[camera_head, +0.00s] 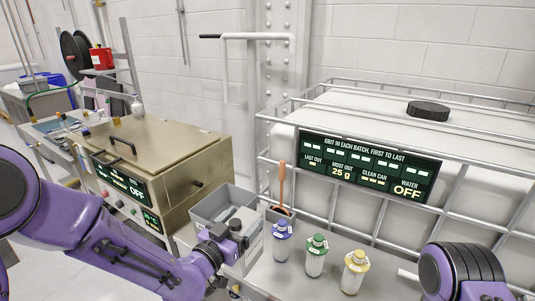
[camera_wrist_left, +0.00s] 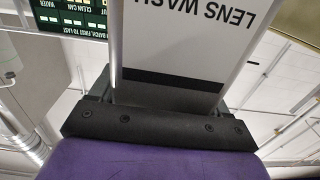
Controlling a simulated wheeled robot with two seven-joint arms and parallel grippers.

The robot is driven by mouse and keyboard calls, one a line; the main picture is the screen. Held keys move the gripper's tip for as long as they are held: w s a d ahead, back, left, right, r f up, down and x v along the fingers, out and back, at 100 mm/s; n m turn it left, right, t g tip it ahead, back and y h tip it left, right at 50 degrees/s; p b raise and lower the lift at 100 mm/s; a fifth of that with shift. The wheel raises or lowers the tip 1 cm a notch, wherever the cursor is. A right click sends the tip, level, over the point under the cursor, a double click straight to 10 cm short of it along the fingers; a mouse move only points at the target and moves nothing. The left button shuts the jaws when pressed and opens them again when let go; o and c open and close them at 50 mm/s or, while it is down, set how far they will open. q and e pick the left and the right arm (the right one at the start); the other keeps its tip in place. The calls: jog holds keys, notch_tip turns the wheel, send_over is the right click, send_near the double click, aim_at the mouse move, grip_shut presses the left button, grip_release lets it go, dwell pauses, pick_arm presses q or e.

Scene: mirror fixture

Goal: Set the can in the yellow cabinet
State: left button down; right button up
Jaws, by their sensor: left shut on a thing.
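My left gripper (camera_head: 236,232) is beside the grey bin in the head view, its fingers small and partly hidden. In the left wrist view the left gripper (camera_wrist_left: 165,95) is shut on a white container (camera_wrist_left: 185,40) with a dark band and the words LENS WASH, seen upside down. I cannot tell from its shape whether this is the can. No yellow cabinet shows in either view. My right arm shows at the lower right of the head view; its gripper is out of sight.
A grey bin (camera_head: 205,207) stands beside the brass-coloured lidded machine (camera_head: 160,150). Purple-capped (camera_head: 282,247), green-capped (camera_head: 315,262) and yellow-capped (camera_head: 352,275) jars stand on the bench. A caged white tank (camera_head: 380,135) with a display board (camera_head: 365,165) is behind them.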

pick_arm(q)
jog(key=shift+a+r+n+t+y, duration=0.4)
jog(key=shift+a+r+n+y, duration=0.2)
jog(key=shift+a+r+y, duration=0.25)
jog(key=s+a+f+n+y, duration=0.2)
jog(key=s+a+f+y, duration=0.1)
jog(key=s+f, duration=0.1)
jog(key=s+a+f+n+t+y+b, duration=0.1)
jog(key=s+a+f+n+y, duration=0.1)
jog(key=f, duration=0.5)
jog(key=shift+s+a+f+y, duration=0.2)
jog(key=shift+s+a+y, duration=0.35)
jog(key=shift+s+a, duration=0.6)
jog(key=shift+w+a, duration=0.1)
